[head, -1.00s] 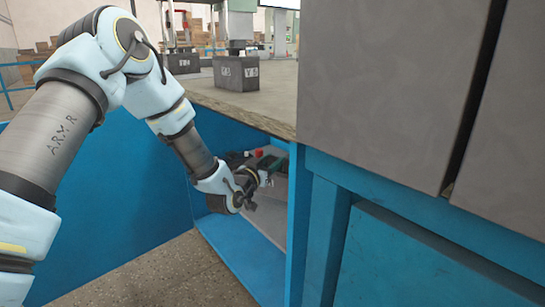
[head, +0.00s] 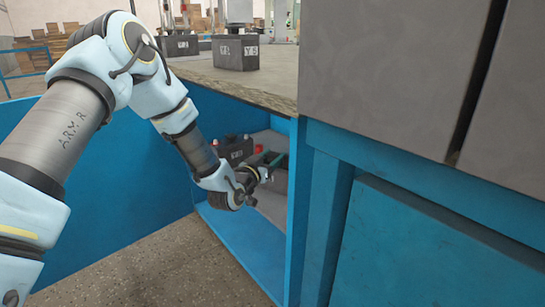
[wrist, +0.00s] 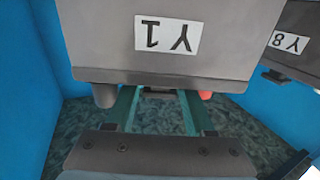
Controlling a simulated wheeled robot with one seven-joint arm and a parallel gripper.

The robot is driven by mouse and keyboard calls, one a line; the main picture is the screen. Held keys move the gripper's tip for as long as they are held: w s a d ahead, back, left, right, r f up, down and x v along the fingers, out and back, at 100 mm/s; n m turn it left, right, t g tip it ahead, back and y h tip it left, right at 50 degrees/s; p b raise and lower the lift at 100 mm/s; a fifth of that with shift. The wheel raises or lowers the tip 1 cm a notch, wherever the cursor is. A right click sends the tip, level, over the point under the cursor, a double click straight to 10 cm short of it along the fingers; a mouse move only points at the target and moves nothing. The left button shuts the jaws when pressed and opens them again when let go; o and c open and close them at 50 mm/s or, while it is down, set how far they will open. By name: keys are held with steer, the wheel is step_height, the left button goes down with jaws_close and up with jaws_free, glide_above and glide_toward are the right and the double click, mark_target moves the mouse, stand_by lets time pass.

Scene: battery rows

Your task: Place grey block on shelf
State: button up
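In the wrist view the grey block (wrist: 160,50), labelled Y1 and seen upside down, fills the upper middle. A grey stub and a red one show at its terminal side. My gripper (wrist: 158,98) has its two green fingers at that side, on either side of a small dark part of the block, and looks closed on it. In the head view my gripper (head: 262,168) is inside the blue shelf (head: 297,210), under the worktop. My wrist hides much of the block there, and its contact with the shelf floor cannot be told.
A second, darker block, labelled Y8 (wrist: 290,42), stands beside the grey block; a dark labelled block (head: 235,149) shows in the shelf in the head view. Blue side walls are close. Other dark blocks (head: 236,52) stand on the worktop (head: 285,80). A large grey panel rises at right.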

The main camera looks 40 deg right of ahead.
steer(key=shift+o, duration=1.4)
steer(key=shift+r, duration=0.2)
steer(key=p+v, duration=0.2)
steer(key=v, duration=1)
steer(key=shift+p, duration=0.3)
steer(key=shift+f, duration=0.1)
